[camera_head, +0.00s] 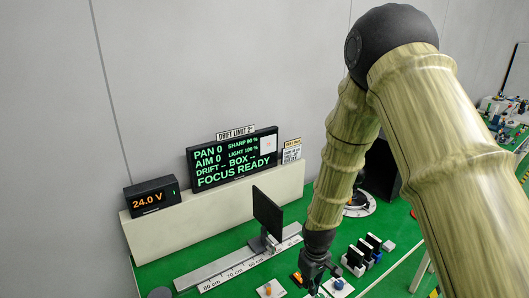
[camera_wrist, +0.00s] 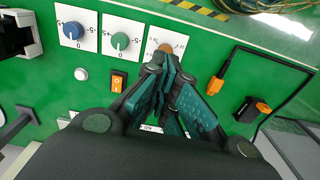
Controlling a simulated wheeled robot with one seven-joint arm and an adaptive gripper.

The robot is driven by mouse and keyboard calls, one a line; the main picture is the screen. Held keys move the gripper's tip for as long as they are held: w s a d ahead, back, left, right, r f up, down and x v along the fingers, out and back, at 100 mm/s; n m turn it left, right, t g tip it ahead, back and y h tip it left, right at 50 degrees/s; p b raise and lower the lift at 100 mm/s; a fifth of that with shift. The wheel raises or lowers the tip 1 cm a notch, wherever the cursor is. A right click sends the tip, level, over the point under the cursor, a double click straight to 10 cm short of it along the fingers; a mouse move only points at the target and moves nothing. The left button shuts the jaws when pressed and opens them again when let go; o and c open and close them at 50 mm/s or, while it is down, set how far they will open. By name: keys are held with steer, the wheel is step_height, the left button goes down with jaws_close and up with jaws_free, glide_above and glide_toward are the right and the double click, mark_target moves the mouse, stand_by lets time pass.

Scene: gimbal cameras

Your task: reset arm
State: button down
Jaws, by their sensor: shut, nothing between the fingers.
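My arm, with a bamboo-like surface, reaches down from the upper right in the head view. My gripper (camera_head: 314,277) hangs above the green bench top (camera_head: 216,257), near its front edge. In the wrist view my gripper (camera_wrist: 170,70) has dark teal fingers that are shut and empty. Its tips overlap a white plate (camera_wrist: 178,40) with an orange-brown knob, partly hidden; I cannot tell whether they touch. A blue knob (camera_wrist: 73,31) and a green knob (camera_wrist: 120,41) sit on white plates to the left. An orange switch (camera_wrist: 118,82) lies below them.
A display reading FOCUS READY (camera_head: 234,160) and a 24.0 V box (camera_head: 152,196) stand on a white ledge at the wall. A dark upright panel (camera_head: 267,213) stands on the ruler rail (camera_head: 235,266). Orange connectors with a black cable (camera_wrist: 217,84) lie right of the fingers.

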steer(key=s+d+f+m+b, duration=0.2)
steer(key=s+f+b, duration=0.1)
steer(key=s+f, duration=0.55)
steer(key=s+d+f+m+b, duration=0.1)
steer(key=s+d+f+b, duration=0.1)
steer(key=s+f, duration=0.65)
steer(key=s+d+f+m+b, duration=0.2)
steer(key=s+f, duration=0.3)
steer(key=s, duration=0.3)
steer(key=s+d+f+m+b, duration=0.1)
steer(key=s+d+f+b, duration=0.1)
steer(key=s+f, duration=0.4)
steer(key=shift+s+d+f+m+b, duration=0.3)
steer(key=shift+s+m+b, duration=0.15)
steer(key=shift+s, duration=0.55)
steer(key=shift+s, duration=0.1)
